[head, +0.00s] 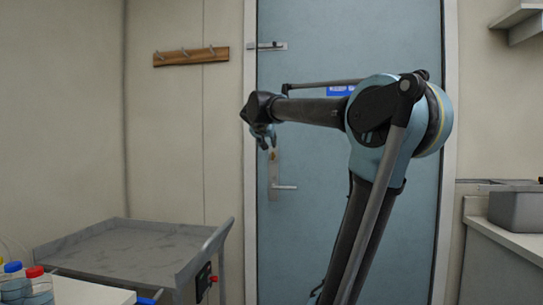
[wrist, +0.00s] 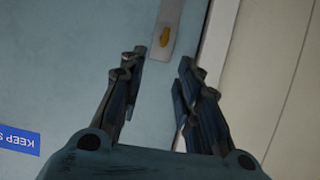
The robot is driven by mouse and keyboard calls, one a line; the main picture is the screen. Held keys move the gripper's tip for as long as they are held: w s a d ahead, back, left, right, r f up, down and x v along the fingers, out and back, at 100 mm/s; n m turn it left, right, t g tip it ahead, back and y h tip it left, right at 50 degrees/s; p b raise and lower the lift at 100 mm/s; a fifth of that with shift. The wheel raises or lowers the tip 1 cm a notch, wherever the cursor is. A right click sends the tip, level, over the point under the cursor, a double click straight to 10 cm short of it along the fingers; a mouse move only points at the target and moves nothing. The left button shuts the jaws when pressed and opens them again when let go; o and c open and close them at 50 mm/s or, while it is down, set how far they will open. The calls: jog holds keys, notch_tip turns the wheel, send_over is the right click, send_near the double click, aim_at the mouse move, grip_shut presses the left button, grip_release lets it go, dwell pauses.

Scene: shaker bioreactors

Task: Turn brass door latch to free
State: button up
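The brass latch (head: 273,155) is a small gold-coloured turn piece on the upper part of a metal plate (head: 273,178) on the blue door (head: 310,230). The brass latch also shows in the wrist view (wrist: 165,37), at the top centre, just beyond my fingertips. My gripper (head: 267,142) is in front of the door, just above and left of the latch in the head view. In the wrist view my gripper (wrist: 162,62) is open and empty, with a wide gap between its fingers. The fingers look apart from the latch.
A lever handle (head: 286,187) sits lower on the same plate. A slide bolt (head: 267,46) is near the door's top left. A blue sign (head: 339,91) is partly behind my arm. A grey cart (head: 125,250) stands at left; a counter (head: 510,240) is at right.

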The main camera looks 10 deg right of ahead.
jog(key=r, duration=0.1)
send_near(273, 156)
jog(key=x, duration=0.2)
jog(key=r+x, duration=0.1)
jog(key=x, duration=0.5)
jog(key=shift+w+r, duration=0.25)
jog(key=shift+w, duration=0.15)
grip_shut()
